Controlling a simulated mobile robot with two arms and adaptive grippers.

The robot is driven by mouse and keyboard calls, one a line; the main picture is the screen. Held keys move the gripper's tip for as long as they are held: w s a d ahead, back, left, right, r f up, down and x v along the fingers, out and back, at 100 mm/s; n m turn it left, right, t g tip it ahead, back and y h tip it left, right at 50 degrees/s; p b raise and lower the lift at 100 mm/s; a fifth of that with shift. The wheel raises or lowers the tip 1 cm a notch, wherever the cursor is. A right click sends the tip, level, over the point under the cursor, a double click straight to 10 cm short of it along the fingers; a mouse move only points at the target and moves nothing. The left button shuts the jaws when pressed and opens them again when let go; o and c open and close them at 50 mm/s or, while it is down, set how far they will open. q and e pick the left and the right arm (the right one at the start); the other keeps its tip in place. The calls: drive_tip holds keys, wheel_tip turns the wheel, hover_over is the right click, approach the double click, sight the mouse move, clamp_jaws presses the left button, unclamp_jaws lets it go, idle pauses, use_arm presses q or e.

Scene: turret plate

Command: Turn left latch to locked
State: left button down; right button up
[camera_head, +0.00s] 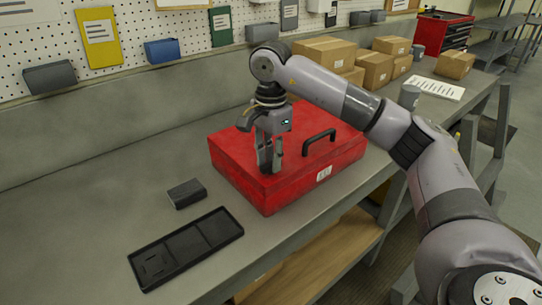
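A red case (232,160) with a black handle (319,142) on its top lies on the grey workbench. My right gripper (270,168) points down at the left part of the case top, left of the handle. Its two fingers are close together, with their tips at or just above the red surface. I cannot tell whether they hold anything. I cannot make out the left latch; the gripper may cover it. My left gripper is not in view.
A black tray (187,249) and a small dark block (187,194) lie left of the case. Cardboard boxes (375,71) stand behind it on the right. A pegboard (130,35) with bins runs along the back. The bench left of the case is mostly clear.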

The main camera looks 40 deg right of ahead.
drive_tip(key=shift+o, duration=0.9)
wheel_tip(320, 180, up, 12)
idle(0.7)
